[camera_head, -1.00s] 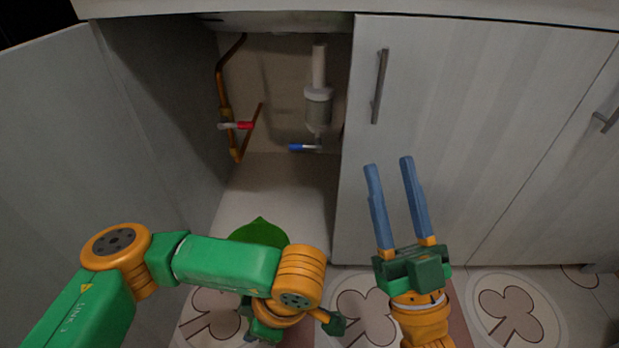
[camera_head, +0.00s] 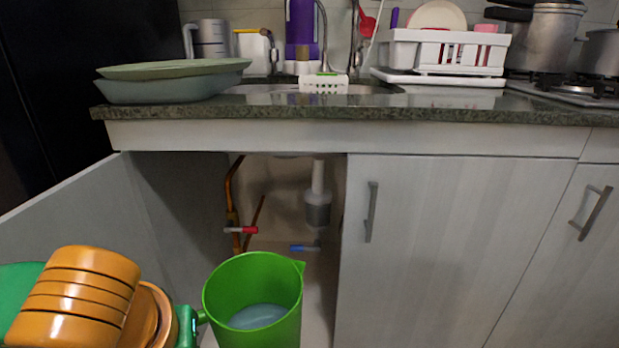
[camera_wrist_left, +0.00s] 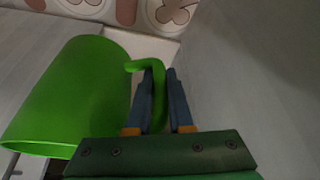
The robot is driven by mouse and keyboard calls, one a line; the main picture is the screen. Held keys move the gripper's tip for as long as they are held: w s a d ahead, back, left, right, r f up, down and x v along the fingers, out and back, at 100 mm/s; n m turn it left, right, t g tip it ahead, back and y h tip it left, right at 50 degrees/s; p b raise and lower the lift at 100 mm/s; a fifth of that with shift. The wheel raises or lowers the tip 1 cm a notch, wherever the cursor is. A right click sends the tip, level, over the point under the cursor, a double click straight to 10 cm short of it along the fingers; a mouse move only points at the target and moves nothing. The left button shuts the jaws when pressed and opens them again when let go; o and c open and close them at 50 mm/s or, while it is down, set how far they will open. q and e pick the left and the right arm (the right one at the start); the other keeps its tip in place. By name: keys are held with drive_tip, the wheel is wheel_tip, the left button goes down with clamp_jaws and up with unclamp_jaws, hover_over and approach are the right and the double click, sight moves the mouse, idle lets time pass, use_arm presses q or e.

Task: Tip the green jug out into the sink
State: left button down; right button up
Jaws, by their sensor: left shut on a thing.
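The green jug (camera_head: 285,322) is upright in front of the open cabinet in the head view, with pale bluish liquid inside. Its spout points right. My left gripper comes in from the left at its handle side; its fingers are hidden there. In the left wrist view my left gripper (camera_wrist_left: 160,88) is shut on the handle of the green jug (camera_wrist_left: 78,90). The sink (camera_head: 270,88) is set in the counter above, mostly hidden behind the counter edge. My right gripper is not in view.
A green dish with a lid (camera_head: 165,90) sits on the counter left of the sink. A small white basket (camera_head: 323,86) is at the sink's front. A white dish rack (camera_head: 440,52) stands right. The counter's front edge (camera_head: 350,110) overhangs above the jug. The left cabinet door (camera_head: 60,205) stands open.

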use_arm(q)
wheel_tip(320, 180, up, 31)
drive_tip(key=n+g+y+p, duration=0.1)
drive_tip(key=n+p, duration=0.5)
drive_tip(key=p, duration=3)
drive_tip(key=shift+n+y, duration=0.4)
drive_tip(key=shift+y, duration=0.2)
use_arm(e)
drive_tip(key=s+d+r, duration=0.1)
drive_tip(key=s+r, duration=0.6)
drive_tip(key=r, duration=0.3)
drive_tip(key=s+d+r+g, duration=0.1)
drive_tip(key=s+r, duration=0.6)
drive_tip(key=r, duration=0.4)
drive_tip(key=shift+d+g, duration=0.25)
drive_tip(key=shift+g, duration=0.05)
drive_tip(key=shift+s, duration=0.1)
use_arm(q)
wheel_tip(320, 180, up, 11)
drive_tip(key=m+t+h+p, duration=0.1)
drive_tip(key=m+h+p, duration=0.1)
drive_tip(key=m+p, duration=0.2)
drive_tip(key=m, duration=0.3)
drive_tip(key=shift+f, duration=0.2)
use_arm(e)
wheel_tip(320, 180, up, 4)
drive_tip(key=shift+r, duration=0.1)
